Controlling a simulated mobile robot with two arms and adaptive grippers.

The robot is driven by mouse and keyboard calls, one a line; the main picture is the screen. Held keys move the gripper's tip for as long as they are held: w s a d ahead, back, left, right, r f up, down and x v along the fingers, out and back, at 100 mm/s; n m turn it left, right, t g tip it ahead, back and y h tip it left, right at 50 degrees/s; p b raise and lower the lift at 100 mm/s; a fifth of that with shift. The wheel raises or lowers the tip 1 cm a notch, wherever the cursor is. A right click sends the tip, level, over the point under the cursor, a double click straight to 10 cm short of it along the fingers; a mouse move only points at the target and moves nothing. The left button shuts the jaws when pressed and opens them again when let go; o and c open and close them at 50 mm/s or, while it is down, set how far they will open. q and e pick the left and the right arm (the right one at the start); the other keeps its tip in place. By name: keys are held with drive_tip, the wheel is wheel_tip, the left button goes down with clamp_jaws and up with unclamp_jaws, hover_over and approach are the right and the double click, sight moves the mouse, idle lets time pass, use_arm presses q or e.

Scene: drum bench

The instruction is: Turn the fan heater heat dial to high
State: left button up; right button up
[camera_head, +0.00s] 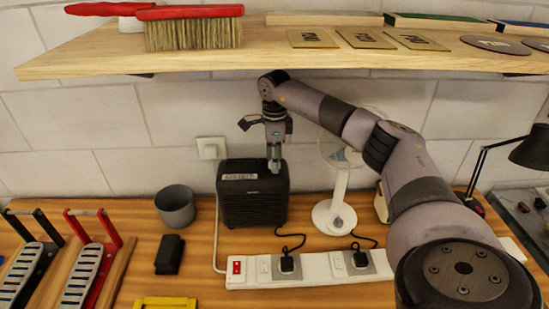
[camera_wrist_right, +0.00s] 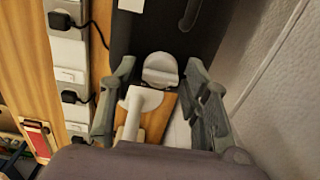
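The black fan heater (camera_head: 240,203) stands upright on the bench near the wall, with a pale label on its upper part. My right gripper (camera_head: 274,168) points down in front of the heater's upper right part in the head view. Its fingers stand apart with nothing between them in the wrist view (camera_wrist_right: 158,100). The dark heater body (camera_wrist_right: 140,38) fills the top of that view, with a dark grey rounded piece (camera_wrist_right: 190,14) on it that may be the dial. I cannot make out the dial's setting. My left gripper is not in view.
A white desk fan (camera_head: 336,217) stands right of the heater, a grey cup (camera_head: 176,207) left of it. A white power strip (camera_head: 318,268) with black plugs lies in front. A wooden shelf (camera_head: 240,58) overhangs the bench. A black block (camera_head: 170,254) lies at front left.

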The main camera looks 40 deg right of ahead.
drive_tip(key=c, duration=0.9)
drive_tip(key=shift+m, duration=0.3)
drive_tip(key=m, duration=0.4)
drive_tip(key=shift+m, duration=0.3)
drive_tip(key=m, duration=0.5)
drive_tip(key=shift+w, duration=0.1)
drive_tip(key=m, duration=0.6)
drive_tip(key=shift+m, duration=0.4)
drive_tip(key=m, duration=0.6)
drive_tip(key=shift+p, duration=0.35)
drive_tip(key=shift+m, duration=0.3)
drive_tip(key=o, duration=1.2)
drive_tip(key=shift+c, duration=0.2)
